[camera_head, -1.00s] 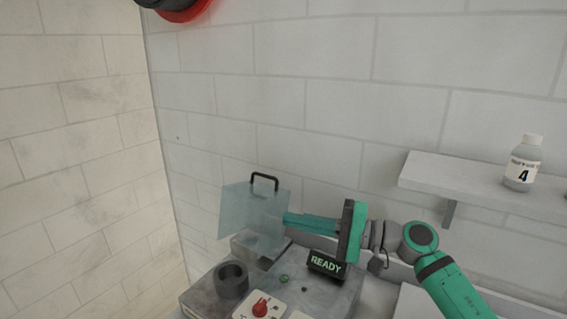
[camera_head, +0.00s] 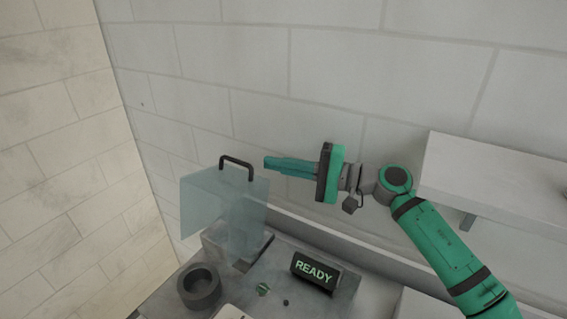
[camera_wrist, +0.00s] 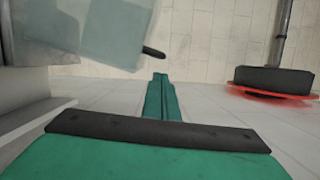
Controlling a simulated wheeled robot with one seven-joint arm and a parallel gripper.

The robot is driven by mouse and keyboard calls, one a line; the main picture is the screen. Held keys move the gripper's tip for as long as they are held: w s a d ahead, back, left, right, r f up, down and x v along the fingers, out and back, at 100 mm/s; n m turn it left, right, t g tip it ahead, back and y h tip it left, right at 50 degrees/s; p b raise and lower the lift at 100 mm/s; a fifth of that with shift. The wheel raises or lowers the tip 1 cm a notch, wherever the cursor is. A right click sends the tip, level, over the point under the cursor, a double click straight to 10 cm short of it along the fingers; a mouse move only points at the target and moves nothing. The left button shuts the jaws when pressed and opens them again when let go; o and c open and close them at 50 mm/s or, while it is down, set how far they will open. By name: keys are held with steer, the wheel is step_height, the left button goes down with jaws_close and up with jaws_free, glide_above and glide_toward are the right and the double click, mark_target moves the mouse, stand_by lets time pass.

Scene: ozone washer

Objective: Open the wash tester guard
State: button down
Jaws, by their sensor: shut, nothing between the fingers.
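The wash tester guard (camera_head: 232,208) is a clear bluish panel box with a black handle (camera_head: 237,163) on top. It stands raised and tilted at the back of the grey tester (camera_head: 225,290). My gripper (camera_head: 268,163) is shut and empty, just right of the handle at about its height, with a gap between them in the head view. In the wrist view the green fingers (camera_wrist: 160,80) are together. The guard (camera_wrist: 110,35) shows there at upper left, with the dark handle (camera_wrist: 153,52) close to the fingertips.
The tester carries a dark ring-shaped cup (camera_head: 200,287) and a READY display (camera_head: 315,272). A white shelf (camera_head: 500,180) is on the wall at right, near my arm. A red and black round object (camera_wrist: 272,85) shows in the wrist view.

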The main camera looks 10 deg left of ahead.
steer(key=a, duration=0.6)
steer(key=shift+w+a, duration=0.3)
steer(key=shift+w+d+r, duration=0.1)
